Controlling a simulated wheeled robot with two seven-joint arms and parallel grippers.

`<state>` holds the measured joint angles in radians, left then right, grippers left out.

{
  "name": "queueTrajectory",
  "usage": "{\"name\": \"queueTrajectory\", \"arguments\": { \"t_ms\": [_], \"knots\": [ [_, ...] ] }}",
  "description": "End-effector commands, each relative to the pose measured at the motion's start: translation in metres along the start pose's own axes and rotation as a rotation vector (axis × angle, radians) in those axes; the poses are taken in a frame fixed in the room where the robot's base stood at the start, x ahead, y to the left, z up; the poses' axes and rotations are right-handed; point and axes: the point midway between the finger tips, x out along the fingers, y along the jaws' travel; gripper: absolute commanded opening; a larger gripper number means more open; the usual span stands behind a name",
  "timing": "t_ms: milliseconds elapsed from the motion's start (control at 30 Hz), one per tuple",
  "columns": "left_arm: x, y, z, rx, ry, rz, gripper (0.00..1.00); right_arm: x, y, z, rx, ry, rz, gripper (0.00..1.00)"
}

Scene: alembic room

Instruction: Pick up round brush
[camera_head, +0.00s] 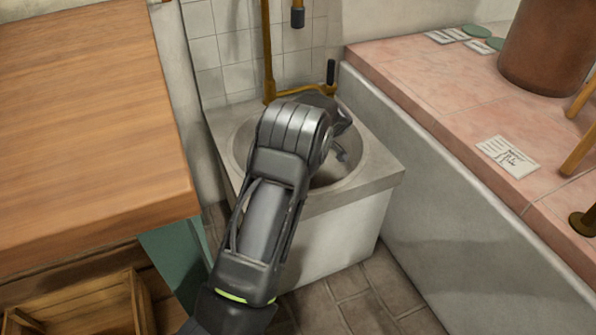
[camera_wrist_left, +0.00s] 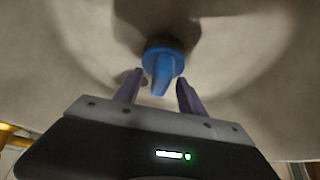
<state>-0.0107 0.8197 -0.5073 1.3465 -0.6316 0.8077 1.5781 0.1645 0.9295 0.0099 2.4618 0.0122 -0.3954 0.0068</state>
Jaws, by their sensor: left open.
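The round brush (camera_wrist_left: 163,62) shows in the left wrist view as a blue handle on a round blue collar, with a dark brown part behind it. It is in the basin of the sink (camera_head: 366,178). My left gripper (camera_wrist_left: 160,78) is open, with one purple-grey finger on each side of the narrow handle end. Gaps show between fingers and handle, and I cannot tell any contact. In the head view my left arm reaches down into the basin, the gripper (camera_head: 340,152) is partly hidden behind the wrist, and the brush is hidden. My right gripper is out of view.
A wooden table (camera_head: 80,120) stands left of the sink, with a wooden crate (camera_head: 80,305) below. A pink tiled counter (camera_head: 440,80) runs along the right, holding a brown pot (camera_head: 545,45) and a paper card (camera_head: 508,156). Brass pipes (camera_head: 267,50) rise behind the basin.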

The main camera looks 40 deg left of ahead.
Motion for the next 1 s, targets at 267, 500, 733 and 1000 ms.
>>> {"name": "queueTrajectory", "arguments": {
  "t_ms": [267, 500, 733, 1000],
  "knots": [
    [-0.0004, -0.0001, -0.0003, 0.0, 0.0, 0.0, 0.47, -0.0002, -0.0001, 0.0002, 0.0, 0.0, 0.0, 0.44],
    [-0.0004, -0.0002, -0.0004, 0.0, 0.0, 0.0, 0.41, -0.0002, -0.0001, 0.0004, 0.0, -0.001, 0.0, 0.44],
    [-0.0004, -0.0002, -0.0004, 0.0, 0.0, 0.0, 0.22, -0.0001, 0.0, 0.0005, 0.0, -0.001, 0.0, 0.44],
    [-0.0004, -0.0002, -0.0004, 0.0, 0.0, 0.0, 0.0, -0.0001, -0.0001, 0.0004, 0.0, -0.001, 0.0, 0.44]
  ]
}}
